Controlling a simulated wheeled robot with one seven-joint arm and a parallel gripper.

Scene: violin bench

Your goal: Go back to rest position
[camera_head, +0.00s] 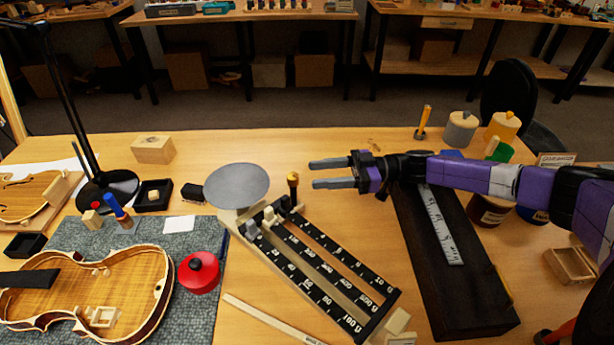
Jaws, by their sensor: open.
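My gripper (333,174) reaches in from the right on my purple and black arm. Its two grey fingers point left and stand apart, with nothing between them. It hangs over the bench (330,150), to the right of a balance scale (310,262) with black marked beams and a round grey pan (237,185). An upright tool with a yellow-brown top (293,182) stands just left of the fingertips. My forearm passes above a long dark block (450,270) with a steel ruler (440,225) on it, and hides its far end.
A violin body (140,290) and a red round pot (199,272) are on a grey mat (180,235) at left. A black lamp (108,188) stands behind. Jars (460,130) and an open wooden box (570,264) are at right. The bench's back middle is mostly clear.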

